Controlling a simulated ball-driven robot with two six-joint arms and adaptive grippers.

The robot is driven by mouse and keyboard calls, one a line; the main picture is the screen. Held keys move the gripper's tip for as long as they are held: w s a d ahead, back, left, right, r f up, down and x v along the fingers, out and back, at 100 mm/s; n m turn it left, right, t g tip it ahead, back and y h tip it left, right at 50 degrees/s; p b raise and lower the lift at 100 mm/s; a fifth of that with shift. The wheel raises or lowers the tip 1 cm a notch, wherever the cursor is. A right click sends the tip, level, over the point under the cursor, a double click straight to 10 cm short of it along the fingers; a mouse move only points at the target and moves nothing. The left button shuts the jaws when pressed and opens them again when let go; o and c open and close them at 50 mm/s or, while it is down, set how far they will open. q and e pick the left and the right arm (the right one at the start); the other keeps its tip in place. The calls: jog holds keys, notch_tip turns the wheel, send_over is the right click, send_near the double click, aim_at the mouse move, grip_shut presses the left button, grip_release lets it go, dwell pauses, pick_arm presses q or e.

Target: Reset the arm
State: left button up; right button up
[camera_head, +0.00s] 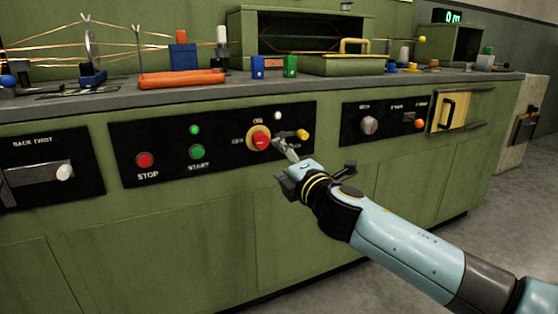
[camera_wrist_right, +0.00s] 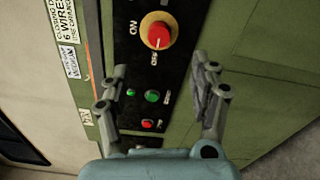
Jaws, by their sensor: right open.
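My right gripper (camera_head: 288,158) is in front of the black control panel (camera_head: 223,150) on the green cabinet, close to the red and yellow rotary switch (camera_head: 261,140). In the right wrist view the fingers of my right gripper (camera_wrist_right: 164,92) are spread wide with nothing between them. The rotary switch (camera_wrist_right: 158,33) shows beyond the fingertips there, apart from them. A green START button (camera_head: 197,152) and a red STOP button (camera_head: 145,160) sit left of the switch. My left gripper is not in view.
A drawer handle (camera_head: 45,172) is at the left. Above, the counter (camera_head: 330,82) holds several small items. The floor (camera_head: 500,200) at right is clear.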

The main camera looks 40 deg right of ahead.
jog(key=s+f+m+g, duration=0.45)
jog(key=s+f, duration=0.65)
jog(key=f, duration=0.4)
jog(key=s+f+m+g, duration=0.3)
jog(key=s+f+g, duration=0.2)
jog(key=s+f, duration=0.8)
jog(key=s+a+f+m+g+y, duration=0.2)
jog(key=s+a+f+m+g, duration=0.25)
jog(key=s+f, duration=0.5)
jog(key=s+a+f+m+g+y, duration=0.1)
jog(key=s+a+f+m+g, duration=0.35)
jog(key=s, duration=0.75)
pick_arm(q)
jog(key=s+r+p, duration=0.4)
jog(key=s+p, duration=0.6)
jog(key=p, duration=0.3)
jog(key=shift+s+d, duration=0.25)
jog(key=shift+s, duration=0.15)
pick_arm(e)
jog(key=s+d+r+t, duration=0.1)
jog(key=s+r, duration=0.2)
jog(key=s, duration=0.7)
jog(key=shift+s+m, duration=0.2)
jog(key=shift+m, duration=0.25)
